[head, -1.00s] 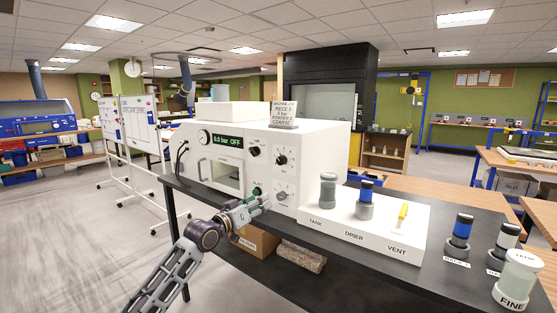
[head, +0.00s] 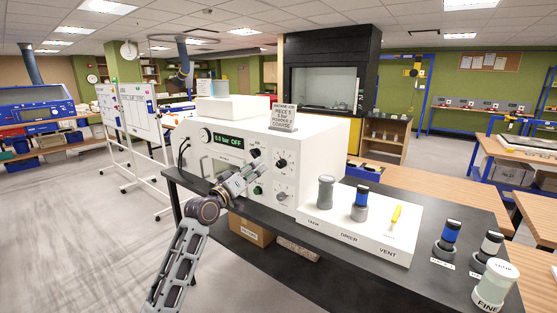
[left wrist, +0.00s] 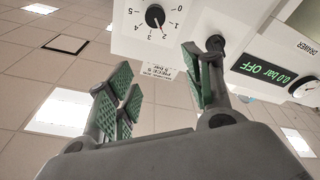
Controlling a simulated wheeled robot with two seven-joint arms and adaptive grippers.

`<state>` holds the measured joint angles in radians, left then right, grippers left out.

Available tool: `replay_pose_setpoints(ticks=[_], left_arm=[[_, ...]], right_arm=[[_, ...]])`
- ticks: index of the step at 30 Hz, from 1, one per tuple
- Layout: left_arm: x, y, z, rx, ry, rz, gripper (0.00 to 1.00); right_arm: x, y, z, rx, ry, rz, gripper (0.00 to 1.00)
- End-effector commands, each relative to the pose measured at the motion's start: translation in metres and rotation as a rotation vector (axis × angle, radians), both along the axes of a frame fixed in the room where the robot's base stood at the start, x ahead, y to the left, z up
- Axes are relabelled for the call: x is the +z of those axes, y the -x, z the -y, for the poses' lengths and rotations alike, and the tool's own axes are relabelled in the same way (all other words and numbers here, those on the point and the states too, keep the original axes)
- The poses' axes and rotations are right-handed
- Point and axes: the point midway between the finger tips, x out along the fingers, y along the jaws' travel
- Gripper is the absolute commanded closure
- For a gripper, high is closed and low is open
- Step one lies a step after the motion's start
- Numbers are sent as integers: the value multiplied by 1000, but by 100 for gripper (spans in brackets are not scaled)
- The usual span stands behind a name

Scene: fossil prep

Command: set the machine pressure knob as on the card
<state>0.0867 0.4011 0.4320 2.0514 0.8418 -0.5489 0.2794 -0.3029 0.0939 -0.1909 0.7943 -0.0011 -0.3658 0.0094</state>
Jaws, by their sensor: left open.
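The white machine (head: 315,160) stands on the black bench, its display (head: 229,139) reading "bar OFF"; in the left wrist view the display (left wrist: 262,68) seems to read 0.0. My left gripper (head: 256,164) is open and empty before the front panel.
A white stand (head: 345,237) with canisters and a yellow-handled vent valve (head: 396,217) sits to the right. Loose canisters (head: 446,240) and a FINE jar (head: 494,287) stand farther right.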

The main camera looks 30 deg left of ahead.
Motion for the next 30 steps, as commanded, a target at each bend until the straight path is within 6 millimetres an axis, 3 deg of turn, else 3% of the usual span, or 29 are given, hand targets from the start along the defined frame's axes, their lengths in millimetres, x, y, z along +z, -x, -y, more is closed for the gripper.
replay_pose_setpoints(ticks=[6, 15, 20, 30], left_arm=[[15, 5, -2, 5, 10, -7, 48], [-2, 11, 0, -4, -128, -80, 48], [-11, 12, 7, -23, -241, -124, 48], [-21, 12, 12, -37, -403, -160, 48]], right_arm=[[7, 29, -3, 1, -3, -34, 100], [-5, 69, 0, 7, -3, -63, 100], [-7, 75, 1, 9, -4, -53, 100], [-6, 69, 0, 12, -10, -25, 100]])
